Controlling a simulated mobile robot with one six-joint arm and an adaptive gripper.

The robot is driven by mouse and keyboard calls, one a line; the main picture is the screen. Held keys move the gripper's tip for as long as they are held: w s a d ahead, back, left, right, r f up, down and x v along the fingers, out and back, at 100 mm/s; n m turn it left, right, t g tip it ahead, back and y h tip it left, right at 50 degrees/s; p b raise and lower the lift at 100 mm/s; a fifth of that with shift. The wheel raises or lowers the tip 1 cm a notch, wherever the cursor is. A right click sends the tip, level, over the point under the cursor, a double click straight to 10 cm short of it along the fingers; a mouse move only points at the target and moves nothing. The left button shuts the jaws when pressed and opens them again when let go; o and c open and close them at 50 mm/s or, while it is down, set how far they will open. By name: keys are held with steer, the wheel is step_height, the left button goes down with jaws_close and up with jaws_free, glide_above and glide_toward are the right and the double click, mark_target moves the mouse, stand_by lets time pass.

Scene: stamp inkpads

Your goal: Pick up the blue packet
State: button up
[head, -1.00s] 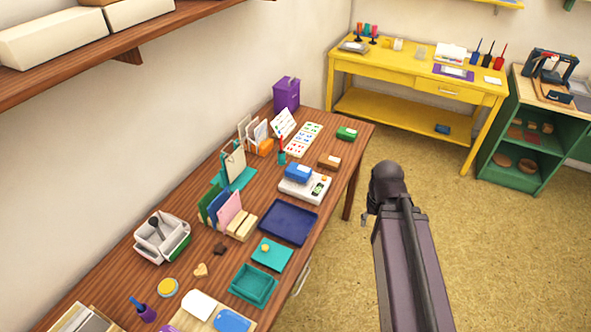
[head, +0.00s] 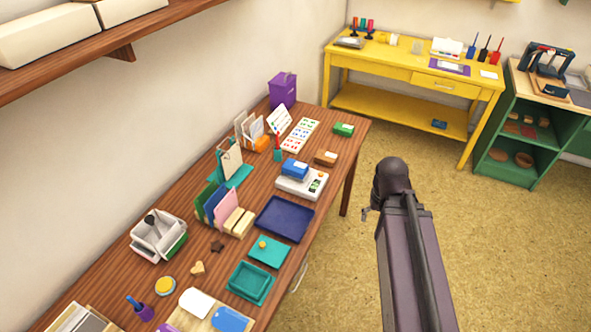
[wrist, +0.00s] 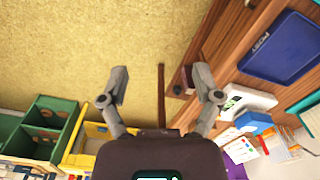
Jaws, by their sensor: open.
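A blue packet (head: 295,169) with a pale label rests on a white scale (head: 290,188) on the brown table. In the wrist view, the blue packet (wrist: 254,118) shows at the right on the white scale. Another small blue item (head: 439,125) lies on the yellow table's lower shelf. The scale is off to the right of the fingers there. In the head view my arm covers floor right of the brown table, and the fingers are not clearly seen.
A navy tray (head: 284,219) lies in front of the scale. A tan-and-brown block (head: 326,158) and a green box (head: 344,130) sit behind it. A card holder (head: 222,207) stands to its left. The floor (head: 490,250) between the tables is clear.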

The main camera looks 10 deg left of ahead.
steer(key=w+a+f+n+t+y+b, duration=0.1)
steer(key=w+a+f+n+y+b, duration=0.5)
steer(key=w, duration=0.4)
steer(key=n+t+y+b, duration=0.4)
steer(key=n+y+b, duration=0.3)
steer(key=n+b, duration=0.15)
glide_toward(302, 168)
steer(key=shift+m+v, duration=0.25)
steer(key=shift+v, duration=0.95)
steer(key=shift+w+a+r, duration=0.1)
steer(key=shift+a+r, duration=0.05)
steer(key=b+x, duration=0.1)
steer(key=x, duration=0.2)
steer(key=b+x, duration=0.2)
steer(key=x, duration=0.1)
steer(key=shift+w+a+f, duration=0.1)
steer(key=shift+a+f, duration=0.2)
steer(key=shift+f, duration=0.05)
steer(key=shift+x, duration=0.8)
steer(key=shift+b+x, duration=1.15)
steer(key=shift+x, duration=1.45)
